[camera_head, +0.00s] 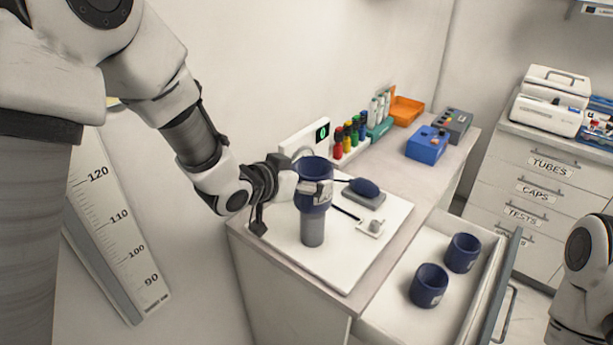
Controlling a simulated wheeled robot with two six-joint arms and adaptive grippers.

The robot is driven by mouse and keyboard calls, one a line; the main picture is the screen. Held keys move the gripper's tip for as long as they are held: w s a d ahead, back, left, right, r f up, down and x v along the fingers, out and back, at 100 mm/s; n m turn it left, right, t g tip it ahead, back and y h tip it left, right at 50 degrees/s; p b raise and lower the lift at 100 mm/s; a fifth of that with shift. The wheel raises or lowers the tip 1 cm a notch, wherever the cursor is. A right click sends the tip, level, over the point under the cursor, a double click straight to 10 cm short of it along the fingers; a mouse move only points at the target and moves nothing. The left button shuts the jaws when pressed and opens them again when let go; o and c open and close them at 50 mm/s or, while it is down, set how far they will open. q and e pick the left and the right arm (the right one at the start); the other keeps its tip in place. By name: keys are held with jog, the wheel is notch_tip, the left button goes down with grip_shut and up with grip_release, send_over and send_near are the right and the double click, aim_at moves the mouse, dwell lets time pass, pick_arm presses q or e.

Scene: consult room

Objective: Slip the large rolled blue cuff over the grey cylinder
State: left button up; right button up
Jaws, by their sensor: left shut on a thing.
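The grey cylinder (313,231) stands upright on a white board (280,232) on the counter. A large rolled blue cuff (312,204) is upright at the cylinder's top end, and the lower part of the cylinder shows below it. Whether the cuff is around the cylinder's top or just above it, I cannot tell. My left gripper (312,188) comes in from the left and is shut on the cuff. Two more blue cuffs, one nearer (428,287) and one farther (462,253), stand in the open drawer. My right arm shows at the right edge, with its gripper out of view.
On the board lie a dark blue bulb on a grey base (365,197) and a small pale block (370,228). Behind stand colored-top bottles (347,138), a blue box (427,146) and an orange tray (406,110). The open drawer (385,313) juts out at front right.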

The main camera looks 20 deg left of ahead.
aim_at(304, 220)
pick_arm(q)
jog(key=shift+f+b, duration=4.5)
jog(key=shift+f, duration=1.45)
jog(key=o, duration=1.1)
jog(key=shift+r, duration=0.1)
notch_tip(304, 220, up, 10)
jog(key=shift+f, duration=0.1)
